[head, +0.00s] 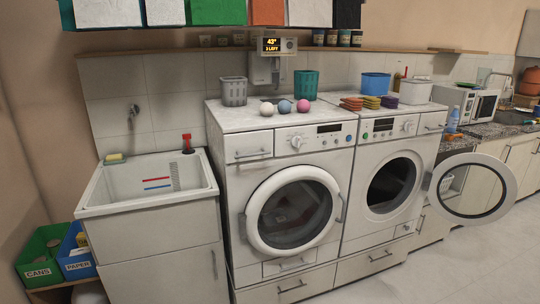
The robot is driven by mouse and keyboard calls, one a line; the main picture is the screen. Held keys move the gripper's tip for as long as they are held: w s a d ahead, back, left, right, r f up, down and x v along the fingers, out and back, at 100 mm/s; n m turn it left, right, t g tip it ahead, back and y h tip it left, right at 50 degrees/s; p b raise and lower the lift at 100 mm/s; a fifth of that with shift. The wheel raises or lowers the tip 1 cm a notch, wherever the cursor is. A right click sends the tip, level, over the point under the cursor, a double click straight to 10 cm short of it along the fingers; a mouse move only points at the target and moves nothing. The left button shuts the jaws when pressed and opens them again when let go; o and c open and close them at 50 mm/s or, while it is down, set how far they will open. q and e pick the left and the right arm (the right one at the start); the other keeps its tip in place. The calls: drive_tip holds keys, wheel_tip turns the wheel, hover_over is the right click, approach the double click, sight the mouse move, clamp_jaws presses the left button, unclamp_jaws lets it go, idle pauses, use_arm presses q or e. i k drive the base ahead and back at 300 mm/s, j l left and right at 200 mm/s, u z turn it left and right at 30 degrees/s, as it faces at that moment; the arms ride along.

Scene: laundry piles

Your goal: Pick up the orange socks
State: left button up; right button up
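I cannot make out any orange socks for certain. Three small folded stacks lie on top of the machines: an orange-red stack (351,103), a yellow stack (371,102) and a purple stack (389,101). I cannot tell whether any of them is socks. The left washing machine (250,178) has its round door shut, with dark contents behind the glass. The right machine (352,222) has its round door (509,187) swung open to the right, and its drum looks dark inside. Neither of my grippers is in view.
A white sink (100,205) stands at left, with green (30,250) and blue (78,266) bins beside it. Baskets and several balls stand on the machines. A counter with a microwave (480,107) runs along the right. The floor (420,270) at front right is clear.

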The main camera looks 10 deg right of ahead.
sight(353, 104)
drive_tip(key=i+l+z, duration=0.2)
drive_tip(key=i+z, duration=0.25)
drive_tip(key=i, duration=0.15)
drive_tip(key=i+z, duration=0.5)
drive_tip(key=i+l+u, duration=0.3)
drive_tip(key=i+l, duration=0.9)
drive_tip(key=l, duration=0.1)
